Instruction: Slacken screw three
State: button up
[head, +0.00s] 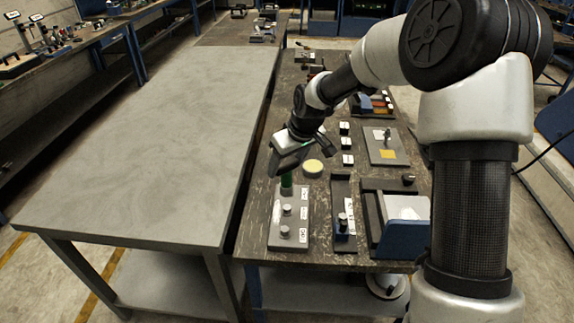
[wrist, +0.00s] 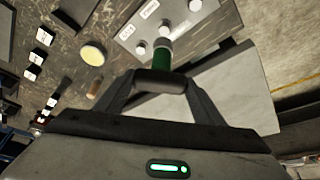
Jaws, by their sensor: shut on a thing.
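A grey board (head: 276,222) with metal screw knobs lies on the dark workbench. Two knobs, a middle one (head: 287,209) and a near one (head: 285,231), stand in a row in the head view. In the wrist view knobs show at the top, one (wrist: 141,47) close to the tool and another (wrist: 165,27) beyond it. My gripper (wrist: 160,80) is shut on a green tool (wrist: 161,58), which also shows in the head view (head: 287,186) above the far end of the board. I cannot tell whether its tip touches a knob. The labels are too small to read.
A round yellow-topped disc (head: 313,168) lies right of the gripper. A dark holder (head: 343,212) and a blue bin (head: 402,238) stand right of the board. A bare grey table (head: 150,140) lies to the left.

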aim_at(291, 180)
jog(key=shift+d, duration=0.1)
jog(key=shift+s+f+b, duration=0.1)
jog(key=shift+f+b, duration=0.1)
jog(key=shift+b, duration=0.1)
jog(key=shift+f+b, duration=1.7)
jog(key=shift+f, duration=0.6)
jog(key=shift+f+b, duration=1.3)
jog(key=shift+f, duration=0.3)
jog(key=shift+r+n+p, duration=0.1)
jog(key=shift+n+p, duration=0.5)
jog(key=shift+p, duration=0.1)
jog(key=shift+n+g+y+p, duration=0.6)
jog(key=shift+n+p, duration=0.3)
jog(key=shift+n, duration=0.5)
